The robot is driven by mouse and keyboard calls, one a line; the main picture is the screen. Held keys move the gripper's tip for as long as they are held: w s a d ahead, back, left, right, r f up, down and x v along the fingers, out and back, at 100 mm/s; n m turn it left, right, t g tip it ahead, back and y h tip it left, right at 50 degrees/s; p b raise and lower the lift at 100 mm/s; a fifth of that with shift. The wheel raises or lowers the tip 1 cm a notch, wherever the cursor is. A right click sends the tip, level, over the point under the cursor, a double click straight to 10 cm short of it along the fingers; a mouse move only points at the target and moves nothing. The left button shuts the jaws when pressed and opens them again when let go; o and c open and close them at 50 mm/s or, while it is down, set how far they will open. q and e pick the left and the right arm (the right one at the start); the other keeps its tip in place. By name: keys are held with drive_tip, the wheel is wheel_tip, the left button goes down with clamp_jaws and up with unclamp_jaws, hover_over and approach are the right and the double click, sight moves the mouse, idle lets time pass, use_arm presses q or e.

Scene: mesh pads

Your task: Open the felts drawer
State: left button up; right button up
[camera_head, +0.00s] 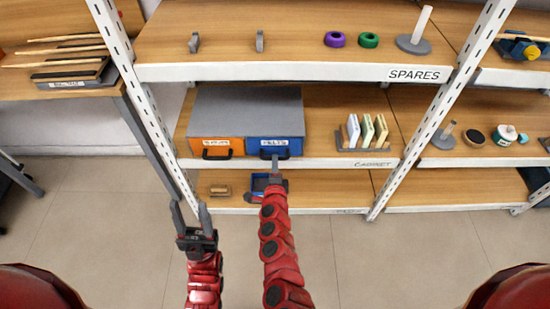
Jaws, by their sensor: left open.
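A grey cabinet (245,106) on the middle shelf has two drawers side by side. The felts drawer is the right one, with a blue front (293,146), a white label and a dark handle (283,154) below it. Its front looks about level with the orange drawer (197,144) beside it. My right gripper (275,160) is at the blue drawer's handle, pointing toward it; its narrow tips overlap the handle, so whether they hold it is unclear. My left gripper (190,216) is open and empty, lower left, in front of the bottom shelf and away from the drawers.
A rack of pale pads (367,132) stands right of the cabinet. White uprights (155,125) flank the shelves. The SPARES shelf (290,50) is above. Floor in front is clear.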

drive_tip(key=shift+x, duration=1.65)
clamp_jaws()
